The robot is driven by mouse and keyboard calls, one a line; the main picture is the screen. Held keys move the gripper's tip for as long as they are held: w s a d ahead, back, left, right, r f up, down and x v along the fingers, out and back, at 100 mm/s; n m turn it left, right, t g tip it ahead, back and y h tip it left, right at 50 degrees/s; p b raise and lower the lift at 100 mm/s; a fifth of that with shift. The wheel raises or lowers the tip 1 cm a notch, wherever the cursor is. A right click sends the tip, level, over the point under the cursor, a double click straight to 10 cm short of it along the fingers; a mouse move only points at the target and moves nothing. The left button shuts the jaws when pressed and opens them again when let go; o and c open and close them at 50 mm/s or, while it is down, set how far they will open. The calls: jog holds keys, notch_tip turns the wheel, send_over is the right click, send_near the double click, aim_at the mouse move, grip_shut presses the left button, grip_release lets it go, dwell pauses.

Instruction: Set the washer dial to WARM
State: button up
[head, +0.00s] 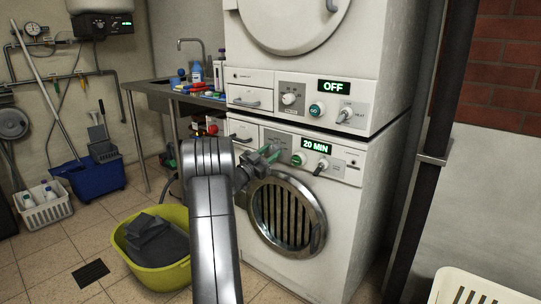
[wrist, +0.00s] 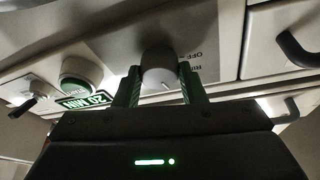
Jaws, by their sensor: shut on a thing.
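The washer (head: 330,200) is the lower white machine, with a round barred door and a green display (head: 316,147) reading 20 MIN. Its grey round dial (wrist: 160,62) sits between my fingers in the wrist view, which shows the panel upside down. My gripper (head: 268,154) is shut on the dial; it also shows in the wrist view (wrist: 158,78). Part of the printing beside the dial, including OFF, is readable there. The WARM mark and the dial's setting cannot be made out. In the head view my gripper mostly hides the dial.
A green start button (head: 298,159) and a small lever (head: 321,168) are on the same panel, right of my gripper. The upper machine (head: 370,50) shows OFF (head: 333,87). A yellow-green tub (head: 160,275) with dark cloth stands on the floor at left.

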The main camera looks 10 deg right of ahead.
jog(key=m+g, duration=0.1)
jog(key=m, duration=0.2)
jog(key=m+g, duration=0.1)
jog(key=m, duration=0.3)
jog(key=shift+w+a+r+g+p, duration=0.1)
jog(key=shift+g+p, duration=0.25)
jog(key=shift+g, duration=0.05)
jog(key=m+g, duration=0.1)
jog(key=m, duration=0.2)
jog(key=m+p, duration=0.1)
jog(key=m, duration=0.1)
jog(key=shift+m+g+y, duration=0.4)
jog(key=shift+m, duration=0.3)
jog(key=o, duration=1)
jog(key=shift+r, duration=0.1)
jog(key=p+v, duration=0.3)
jog(key=v, duration=1)
jog(key=shift+a, duration=0.4)
